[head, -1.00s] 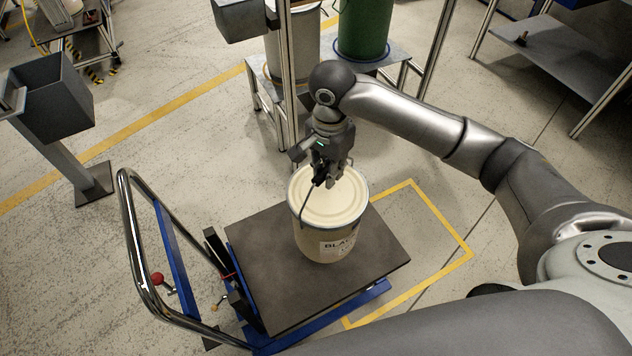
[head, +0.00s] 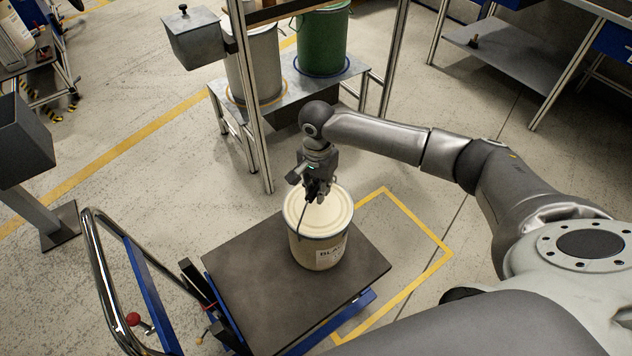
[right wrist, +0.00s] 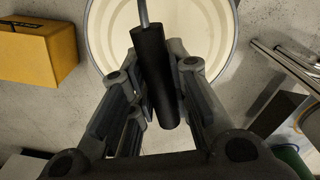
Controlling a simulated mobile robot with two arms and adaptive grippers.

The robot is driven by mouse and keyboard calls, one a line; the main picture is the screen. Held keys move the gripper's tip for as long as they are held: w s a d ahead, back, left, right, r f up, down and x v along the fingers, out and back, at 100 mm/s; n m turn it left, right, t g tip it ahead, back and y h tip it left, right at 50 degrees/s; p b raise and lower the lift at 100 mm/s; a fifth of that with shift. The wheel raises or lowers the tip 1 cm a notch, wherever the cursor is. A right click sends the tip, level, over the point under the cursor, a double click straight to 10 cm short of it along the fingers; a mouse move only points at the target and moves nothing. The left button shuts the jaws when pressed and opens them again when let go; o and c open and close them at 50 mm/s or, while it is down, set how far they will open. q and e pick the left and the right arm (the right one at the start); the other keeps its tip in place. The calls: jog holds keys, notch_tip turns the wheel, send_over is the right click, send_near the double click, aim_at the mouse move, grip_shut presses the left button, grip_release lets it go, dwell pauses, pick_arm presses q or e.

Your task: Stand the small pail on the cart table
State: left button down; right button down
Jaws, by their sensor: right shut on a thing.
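The small pail (head: 318,250) is cream with a pale lid, a dark printed label and a wire bail. It is upright over the dark top of the cart table (head: 240,290), towards its back right part. I cannot tell whether its base touches the top. My right gripper (head: 318,190) is above the lid, shut on the bail's black grip. In the right wrist view the black grip (right wrist: 153,80) lies between the fingers (right wrist: 158,66), with the lid (right wrist: 210,25) beyond it. My left gripper is not in view.
The cart's chrome push handle (head: 95,265) rises at the left. Behind stands a metal stand with a grey drum (head: 255,65) and a green drum (head: 323,40). A grey box on a post (head: 22,145) is at the left. The front left of the cart top is bare.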

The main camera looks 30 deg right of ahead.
jog(key=shift+w+f, duration=0.2)
jog(key=shift+f, duration=0.05)
jog(key=c, duration=1.7)
grip_release()
jog(key=shift+s+f, duration=0.2)
jog(key=shift+f, duration=0.05)
jog(key=shift+c, duration=0.2)
jog(key=o, duration=0.4)
jog(key=shift+r, duration=0.1)
notch_tip(320, 180, up, 12)
jog(key=shift+a+r, duration=0.1)
